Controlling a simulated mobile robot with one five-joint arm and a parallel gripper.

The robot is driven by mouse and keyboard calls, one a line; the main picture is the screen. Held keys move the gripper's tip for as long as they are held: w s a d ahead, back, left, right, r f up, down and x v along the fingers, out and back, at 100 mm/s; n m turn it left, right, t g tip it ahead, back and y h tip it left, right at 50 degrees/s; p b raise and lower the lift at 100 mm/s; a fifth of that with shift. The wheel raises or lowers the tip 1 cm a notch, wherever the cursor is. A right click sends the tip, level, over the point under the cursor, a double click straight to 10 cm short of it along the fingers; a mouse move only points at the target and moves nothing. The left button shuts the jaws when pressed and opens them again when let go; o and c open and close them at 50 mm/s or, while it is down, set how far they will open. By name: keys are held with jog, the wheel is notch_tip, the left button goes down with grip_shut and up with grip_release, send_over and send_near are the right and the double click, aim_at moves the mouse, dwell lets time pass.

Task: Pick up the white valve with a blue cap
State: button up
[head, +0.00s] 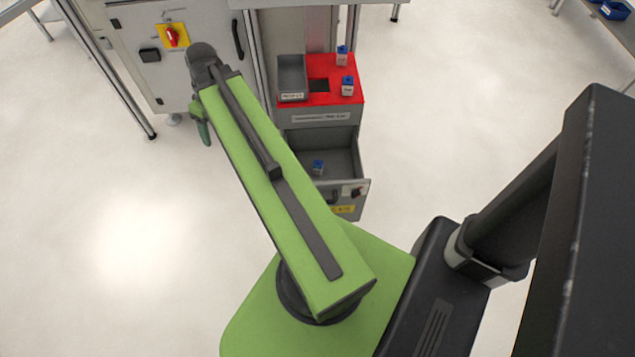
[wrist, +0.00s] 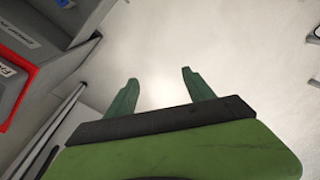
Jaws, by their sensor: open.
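Small white valves with blue caps show in the head view. One white valve (head: 342,58) stands at the back of the red cabinet top (head: 320,100), and a second white valve (head: 348,89) stands nearer its right front edge. A third blue-capped valve (head: 318,167) is inside the open drawer (head: 340,183); its white part is hard to make out. My gripper (head: 203,130) is to the left of the cabinet, apart from all the valves. In the wrist view my gripper (wrist: 160,77) has its fingers spread with only floor between them. A bit of blue (wrist: 62,3) shows at the top left.
A grey bin (head: 292,78) sits on the left of the cabinet top, beside a dark square opening (head: 318,85). A grey machine cabinet (head: 185,70) with a red switch (head: 172,36) stands behind my arm. The floor (head: 130,230) on the left is clear.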

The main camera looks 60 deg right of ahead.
jog(key=s+d+f+t+b, duration=0.1)
jog(key=s+d+f+b, duration=0.5)
jog(key=d+f, duration=0.25)
jog(key=s+d+f+t+b, duration=0.1)
jog(key=s+d+f+b, duration=0.4)
jog(key=d+f+b, duration=0.4)
jog(key=n+t+b, duration=0.2)
jog(key=b, duration=0.5)
send_near(320, 163)
jog(key=b+x, duration=1.2)
jog(key=b, duration=0.4)
jog(key=shift+d+f, duration=0.1)
jog(key=shift+f, duration=0.05)
jog(key=shift+r, duration=0.2)
grip_shut()
